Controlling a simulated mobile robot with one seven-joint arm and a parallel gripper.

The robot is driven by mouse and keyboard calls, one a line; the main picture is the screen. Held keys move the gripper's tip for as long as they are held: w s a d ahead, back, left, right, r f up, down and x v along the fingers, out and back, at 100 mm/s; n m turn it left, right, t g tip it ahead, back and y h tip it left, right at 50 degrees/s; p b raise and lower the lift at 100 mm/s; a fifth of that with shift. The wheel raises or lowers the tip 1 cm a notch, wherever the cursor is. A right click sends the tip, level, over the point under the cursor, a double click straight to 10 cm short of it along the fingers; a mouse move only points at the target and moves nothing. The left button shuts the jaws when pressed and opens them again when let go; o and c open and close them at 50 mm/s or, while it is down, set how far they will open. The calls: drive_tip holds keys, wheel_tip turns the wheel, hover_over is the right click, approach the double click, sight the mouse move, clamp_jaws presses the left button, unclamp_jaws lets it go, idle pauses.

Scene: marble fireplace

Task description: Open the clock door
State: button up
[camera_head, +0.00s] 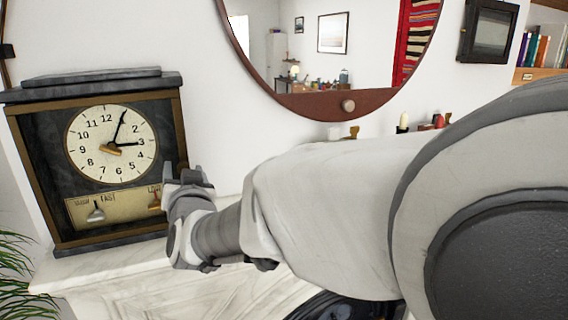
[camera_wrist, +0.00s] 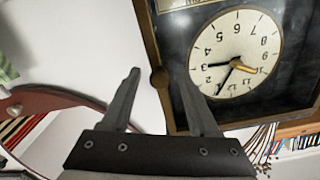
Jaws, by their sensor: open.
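The clock (camera_head: 95,150) has a dark case with brown edging and a cream dial (camera_head: 112,142), and stands at the left in the head view. Its front door looks closed. In the wrist view the clock (camera_wrist: 178,62) appears upside down, with a round brown knob (camera_wrist: 160,78) on the door frame's edge. My gripper (camera_head: 186,176) is at the clock's right edge in the head view. In the wrist view my gripper (camera_wrist: 157,74) is open, with one finger on either side of the knob in the picture. Whether they touch it, I cannot tell.
The clock stands on a white marble mantel (camera_head: 135,262). A round mirror with a brown frame (camera_head: 330,104) hangs on the wall to the right. Small items and a candle (camera_head: 402,124) stand behind my arm. A green plant (camera_head: 14,255) is at the lower left.

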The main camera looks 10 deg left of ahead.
clamp_jaws()
idle(0.3)
idle(1.1)
